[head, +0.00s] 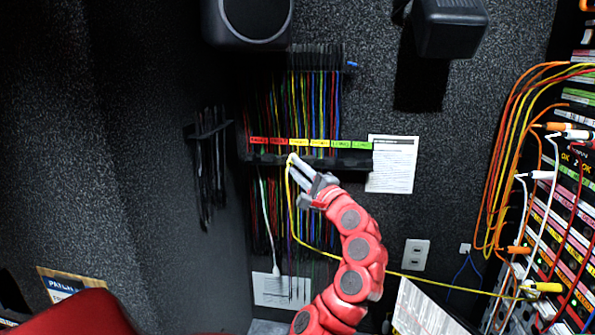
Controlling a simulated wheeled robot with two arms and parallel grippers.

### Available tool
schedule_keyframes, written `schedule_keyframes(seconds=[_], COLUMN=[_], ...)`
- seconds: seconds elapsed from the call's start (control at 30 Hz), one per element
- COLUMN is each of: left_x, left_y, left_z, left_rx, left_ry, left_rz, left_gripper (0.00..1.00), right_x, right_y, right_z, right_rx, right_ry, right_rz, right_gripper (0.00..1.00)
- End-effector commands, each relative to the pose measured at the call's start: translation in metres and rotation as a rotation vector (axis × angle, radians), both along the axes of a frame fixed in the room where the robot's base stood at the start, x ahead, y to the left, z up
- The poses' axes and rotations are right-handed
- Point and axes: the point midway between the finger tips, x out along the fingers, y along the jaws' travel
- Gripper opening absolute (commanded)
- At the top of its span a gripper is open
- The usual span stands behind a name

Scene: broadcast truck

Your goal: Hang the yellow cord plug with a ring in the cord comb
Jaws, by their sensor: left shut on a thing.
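The yellow cord (410,277) runs from my left gripper down in a loop, then right across to a yellow plug (543,287) at the patch panel. My left gripper (300,169) is shut on the near end of this cord, at the front edge of the cord comb. The held plug is small and partly hidden by the fingers; a ring on it cannot be made out. The cord comb (345,160) is a black rail on the back wall with a strip of red, yellow and green labels. Many coloured cords hang at it. My right gripper is not in view.
The patch panel (565,225) with orange, white and red cords stands at the right. A smaller black rack (208,130) with dark cords is on the left wall. A speaker (248,20) and a black box (449,28) are above. A white sheet (392,163) hangs beside the comb.

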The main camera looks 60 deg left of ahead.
Motion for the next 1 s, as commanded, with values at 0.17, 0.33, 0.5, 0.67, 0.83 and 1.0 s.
schedule_keyframes(seconds=[0.17,0.33,0.5,0.67,0.83,1.0], left_x=[0.008,0.016,0.024,0.031,0.04,0.044], left_y=[0.011,0.021,0.031,0.042,0.052,0.055], left_z=[-0.001,-0.002,-0.002,-0.003,-0.005,-0.017], left_rx=[-0.002,-0.002,-0.002,-0.003,-0.004,-0.001], left_ry=[0.0,0.0,-0.002,-0.003,-0.002,0.004], left_rz=[0.0,0.0,0.0,0.003,0.002,-0.003], left_gripper=[0.0,0.0,0.0,0.0,0.0,0.0], right_x=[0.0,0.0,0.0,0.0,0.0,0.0], right_y=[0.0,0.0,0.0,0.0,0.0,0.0], right_z=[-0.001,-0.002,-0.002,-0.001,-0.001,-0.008], right_rx=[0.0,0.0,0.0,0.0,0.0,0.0], right_ry=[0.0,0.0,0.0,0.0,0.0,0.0], right_rz=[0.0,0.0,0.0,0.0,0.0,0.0], right_gripper=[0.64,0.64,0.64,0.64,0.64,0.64])
